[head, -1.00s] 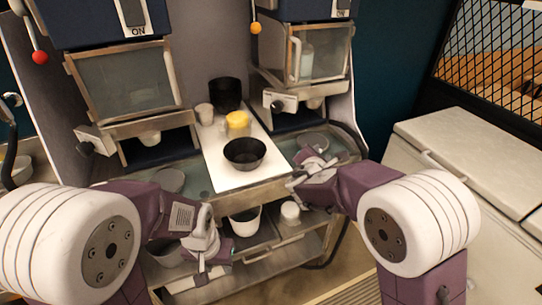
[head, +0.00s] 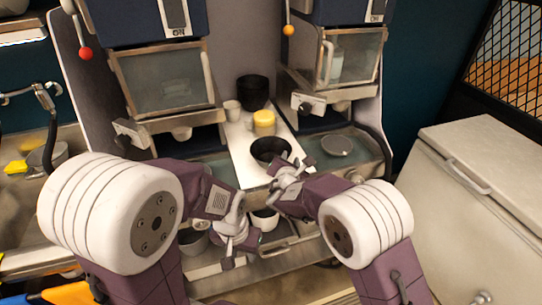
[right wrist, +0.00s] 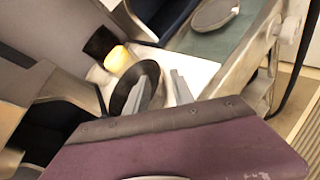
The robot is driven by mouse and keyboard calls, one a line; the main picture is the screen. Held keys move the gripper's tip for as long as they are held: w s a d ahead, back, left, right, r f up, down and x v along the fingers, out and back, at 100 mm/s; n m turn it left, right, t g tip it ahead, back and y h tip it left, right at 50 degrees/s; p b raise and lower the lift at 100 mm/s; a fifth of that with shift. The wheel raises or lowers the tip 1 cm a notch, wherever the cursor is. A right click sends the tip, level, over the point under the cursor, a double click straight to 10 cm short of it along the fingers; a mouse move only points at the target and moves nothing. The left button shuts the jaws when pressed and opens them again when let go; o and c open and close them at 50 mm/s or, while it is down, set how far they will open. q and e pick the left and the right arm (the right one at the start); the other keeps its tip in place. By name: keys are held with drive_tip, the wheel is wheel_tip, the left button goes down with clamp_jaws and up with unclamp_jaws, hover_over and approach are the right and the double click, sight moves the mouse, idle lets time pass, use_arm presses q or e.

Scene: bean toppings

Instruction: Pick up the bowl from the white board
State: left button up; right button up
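The black bowl (head: 270,150) sits upright on the white board (head: 250,175), near its front end. It also shows in the right wrist view (right wrist: 148,78). My right gripper (head: 293,165) is at the bowl's front right side in the head view. In the right wrist view its two grey fingers (right wrist: 162,92) are apart, with one overlapping the bowl and the other to its right over the board. Whether a finger touches the bowl, I cannot tell. My left gripper (head: 232,240) is low, in front of the counter, away from the bowl; its finger gap is unclear.
A yellow item (head: 264,119), a dark container (head: 252,92) and a small cup (head: 232,110) stand behind the bowl. Machines with glass-front boxes flank the board. A round lid-like disc (head: 337,146) lies right of it. Another bowl (head: 265,219) is on the lower shelf.

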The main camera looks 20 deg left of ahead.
sight(290, 150)
drive_tip(key=p+x, duration=0.1)
drive_tip(key=x, duration=0.3)
drive_tip(key=shift+a+r, duration=0.1)
drive_tip(key=shift+a, duration=0.05)
drive_tip(key=shift+w, duration=0.15)
clamp_jaws()
wheel_tip(290, 150, up, 10)
drive_tip(key=shift+p, duration=0.3)
